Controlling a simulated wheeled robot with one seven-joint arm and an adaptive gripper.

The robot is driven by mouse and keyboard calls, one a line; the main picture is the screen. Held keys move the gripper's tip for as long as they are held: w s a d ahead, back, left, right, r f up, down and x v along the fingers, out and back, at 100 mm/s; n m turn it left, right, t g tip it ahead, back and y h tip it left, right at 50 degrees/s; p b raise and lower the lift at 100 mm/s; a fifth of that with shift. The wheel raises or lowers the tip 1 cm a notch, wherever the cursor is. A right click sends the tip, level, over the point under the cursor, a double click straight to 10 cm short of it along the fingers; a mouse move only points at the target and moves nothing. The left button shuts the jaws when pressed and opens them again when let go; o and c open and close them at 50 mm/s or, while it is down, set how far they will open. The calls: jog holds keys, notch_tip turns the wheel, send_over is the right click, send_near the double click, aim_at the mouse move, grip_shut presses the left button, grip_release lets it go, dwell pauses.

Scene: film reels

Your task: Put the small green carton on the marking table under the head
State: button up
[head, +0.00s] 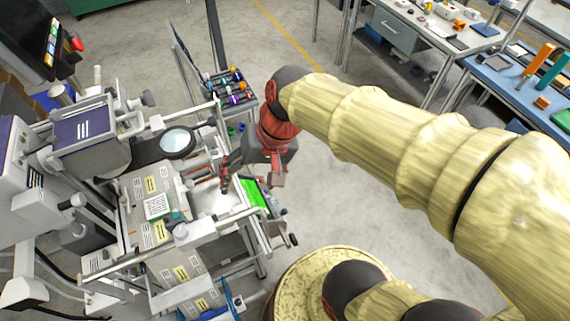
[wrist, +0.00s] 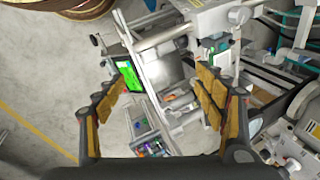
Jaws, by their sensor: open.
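My gripper (head: 250,182) is open, at the end of my yellow arm, over the right side of the grey machine. In the wrist view its two fingers (wrist: 157,95) are spread wide with nothing between them. I cannot pick out the small green carton for certain. A flat bright green panel (head: 255,194) is just below my gripper in the head view; it also shows beside the left finger in the wrist view (wrist: 129,74). It looks like a screen. The machine's head (head: 90,130) is at left. The marking table under it cannot be clearly made out.
A rack of small coloured items (head: 232,92) stands behind my gripper. A round glass lens (head: 176,141) is on the machine. Workbenches with tools (head: 430,30) and a blue-topped bench (head: 510,85) stand at upper right. Open concrete floor (head: 330,190) lies right of the machine.

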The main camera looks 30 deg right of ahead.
jog(key=s+d+r+n+t+h, duration=0.3)
jog(key=d+r+n, duration=0.1)
jog(key=d, duration=0.3)
jog(key=shift+s+r, duration=0.25)
jog(key=shift+r, duration=0.25)
dwell(0.6)
